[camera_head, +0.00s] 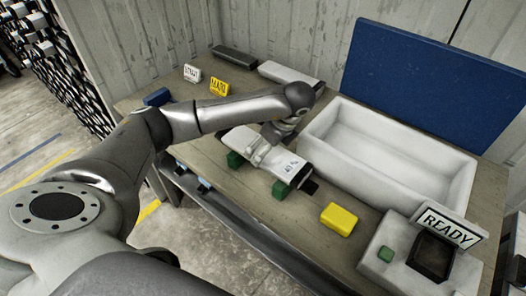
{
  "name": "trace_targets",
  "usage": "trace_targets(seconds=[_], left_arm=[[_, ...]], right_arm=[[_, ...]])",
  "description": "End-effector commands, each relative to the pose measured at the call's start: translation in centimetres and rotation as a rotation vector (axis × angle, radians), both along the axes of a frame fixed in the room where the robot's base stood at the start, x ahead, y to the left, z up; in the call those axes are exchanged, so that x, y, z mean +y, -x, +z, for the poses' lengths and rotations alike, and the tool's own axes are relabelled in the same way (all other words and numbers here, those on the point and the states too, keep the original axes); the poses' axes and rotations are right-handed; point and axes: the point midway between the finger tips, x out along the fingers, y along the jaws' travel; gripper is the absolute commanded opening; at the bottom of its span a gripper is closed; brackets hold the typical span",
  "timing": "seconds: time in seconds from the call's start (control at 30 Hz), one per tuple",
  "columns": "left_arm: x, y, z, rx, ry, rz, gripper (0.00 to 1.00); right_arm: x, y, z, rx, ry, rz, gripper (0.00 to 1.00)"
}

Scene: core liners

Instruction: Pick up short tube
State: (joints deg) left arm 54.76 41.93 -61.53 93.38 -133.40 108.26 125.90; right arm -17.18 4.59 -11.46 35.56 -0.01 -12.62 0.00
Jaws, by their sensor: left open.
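A short white tube (283,164) with a printed label and a dark end lies across two green blocks (283,189) near the front of the bench. My left gripper (262,155) reaches down over the tube near its middle. It is open, and its fingers are small and partly merged with the tube in the picture, so I cannot tell if they touch it. My arm hides part of the bench behind. My right gripper is not in view.
A white tub (345,160) stands right of the tube, with a blue board (430,80) behind. A yellow block (339,219) and a READY sign (447,226) are at front right. A pale bar (290,74) and a dark bar (235,57) lie at the back.

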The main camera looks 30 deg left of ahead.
Motion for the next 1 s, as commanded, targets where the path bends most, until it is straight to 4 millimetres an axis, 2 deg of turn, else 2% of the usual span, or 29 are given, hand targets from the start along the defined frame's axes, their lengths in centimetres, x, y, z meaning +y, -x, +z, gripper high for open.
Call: trace_targets(seconds=[0.03,0.2,0.47,1.0], left_arm=[[0.3,0.1,-0.2,0.004,-0.001,0.001,1.0],[1.0,-0.1,-2.1,0.001,0.0,0.001,1.0],[1.0,-0.1,-2.5,-0.002,0.001,-0.001,1.0],[1.0,-0.1,-2.5,-0.002,0.001,-0.001,0.31]], right_arm=[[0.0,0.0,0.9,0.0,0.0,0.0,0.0],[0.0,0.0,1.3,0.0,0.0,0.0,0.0],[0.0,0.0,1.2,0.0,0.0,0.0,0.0],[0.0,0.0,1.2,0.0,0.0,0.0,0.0]])
